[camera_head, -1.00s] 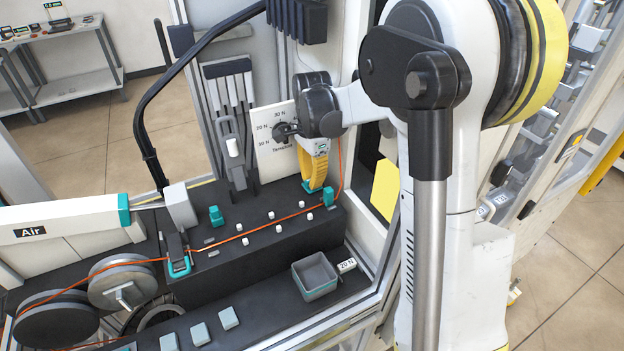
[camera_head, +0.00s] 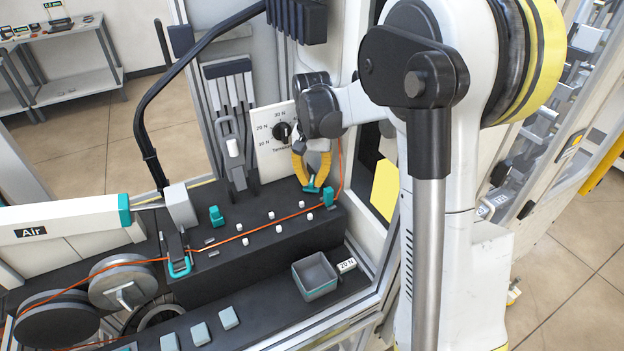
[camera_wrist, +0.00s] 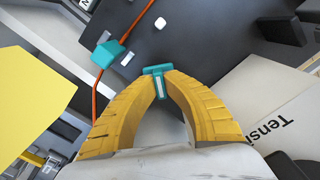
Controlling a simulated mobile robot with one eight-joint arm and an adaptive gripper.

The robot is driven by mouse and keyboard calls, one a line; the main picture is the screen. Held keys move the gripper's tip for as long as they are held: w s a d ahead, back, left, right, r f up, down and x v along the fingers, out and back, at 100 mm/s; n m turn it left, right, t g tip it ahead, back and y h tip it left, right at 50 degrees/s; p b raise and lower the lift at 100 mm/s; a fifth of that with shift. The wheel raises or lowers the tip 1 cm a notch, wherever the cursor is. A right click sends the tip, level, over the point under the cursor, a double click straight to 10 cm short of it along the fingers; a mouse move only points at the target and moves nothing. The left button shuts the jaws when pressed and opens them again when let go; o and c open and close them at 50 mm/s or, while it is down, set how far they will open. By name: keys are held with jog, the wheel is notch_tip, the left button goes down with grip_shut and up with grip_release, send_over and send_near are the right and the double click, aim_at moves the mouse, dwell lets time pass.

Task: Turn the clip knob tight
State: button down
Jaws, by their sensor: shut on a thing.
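My gripper (camera_head: 312,183) points down at the right end of the black bench block. Its two yellow fingers are shut on a teal T-shaped clip knob (camera_wrist: 158,70), which has a pale stripe on its face. The knob sits between the fingertips in the wrist view. Close beside it is a teal clip block (camera_head: 328,197) with the orange wire (camera_head: 262,228) running to it; this block also shows in the wrist view (camera_wrist: 107,54). How tight the knob is cannot be seen.
A tension dial panel (camera_head: 268,140) stands behind my gripper. Several white pegs (camera_head: 278,228) line the wire. Another teal clip (camera_head: 179,267) is at the left. A grey bin (camera_head: 314,276) with a "20 N" tag stands in front. A yellow panel (camera_wrist: 30,95) is beside the fingers.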

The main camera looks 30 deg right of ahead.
aim_at(312, 179)
jog(key=n, duration=0.3)
jog(key=shift+n, duration=2)
jog(key=c, duration=1.5)
grip_release()
notch_tip(312, 179, up, 12)
jog(key=shift+r, duration=0.1)
